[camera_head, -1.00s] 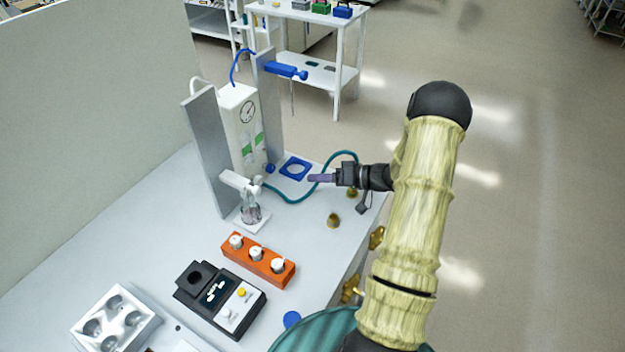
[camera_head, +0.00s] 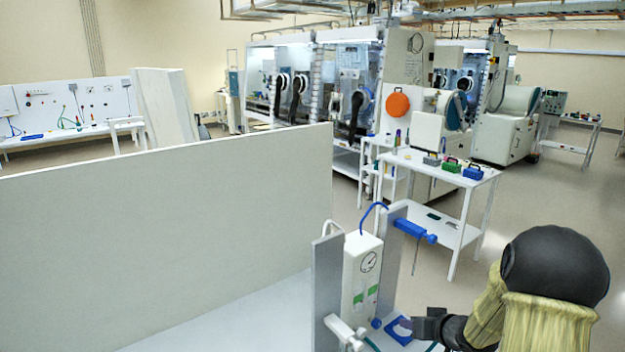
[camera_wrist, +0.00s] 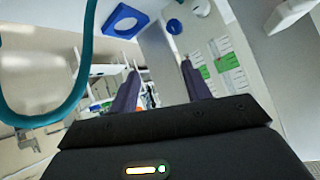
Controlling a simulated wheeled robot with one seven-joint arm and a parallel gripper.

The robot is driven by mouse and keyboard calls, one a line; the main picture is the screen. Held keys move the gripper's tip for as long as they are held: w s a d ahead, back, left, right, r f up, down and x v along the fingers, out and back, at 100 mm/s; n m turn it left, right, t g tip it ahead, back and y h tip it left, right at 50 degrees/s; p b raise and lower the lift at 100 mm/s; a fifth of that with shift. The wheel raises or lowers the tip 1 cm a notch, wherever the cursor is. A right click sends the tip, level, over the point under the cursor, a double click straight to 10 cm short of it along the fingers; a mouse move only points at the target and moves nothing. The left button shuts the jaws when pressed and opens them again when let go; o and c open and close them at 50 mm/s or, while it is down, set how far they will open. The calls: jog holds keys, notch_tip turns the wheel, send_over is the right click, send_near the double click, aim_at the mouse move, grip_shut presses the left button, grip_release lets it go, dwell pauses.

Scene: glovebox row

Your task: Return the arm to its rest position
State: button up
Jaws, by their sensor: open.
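My gripper (camera_head: 408,324) is at the bottom of the head view, with its purple fingers pointing left near a blue ring plate (camera_head: 392,334). In the wrist view my gripper (camera_wrist: 160,78) has its two fingers apart with nothing between them. My arm comes in from the lower right of the head view, bent at a black joint. The white gauge unit (camera_head: 360,270) stands left of the gripper, apart from it. The lower arm is cut off by the frame edge.
A teal hose (camera_wrist: 86,70) loops close beside the gripper in the wrist view. A blue clamp (camera_head: 412,230) sticks out from a grey upright panel. A white side table (camera_head: 440,182) holds small coloured boxes. A pale partition (camera_head: 170,235) fills the left. Open floor lies right.

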jog(key=s+a+r+g+h, duration=0.1)
jog(key=s+a, duration=0.4)
jog(key=s, duration=0.6)
jog(key=s+a+r+g+h, duration=0.2)
jog(key=s+a+g, duration=0.4)
jog(key=s, duration=0.6)
jog(key=shift+s+r+m, duration=0.25)
jog(key=shift+r+m, duration=0.05)
jog(key=shift+r, duration=0.25)
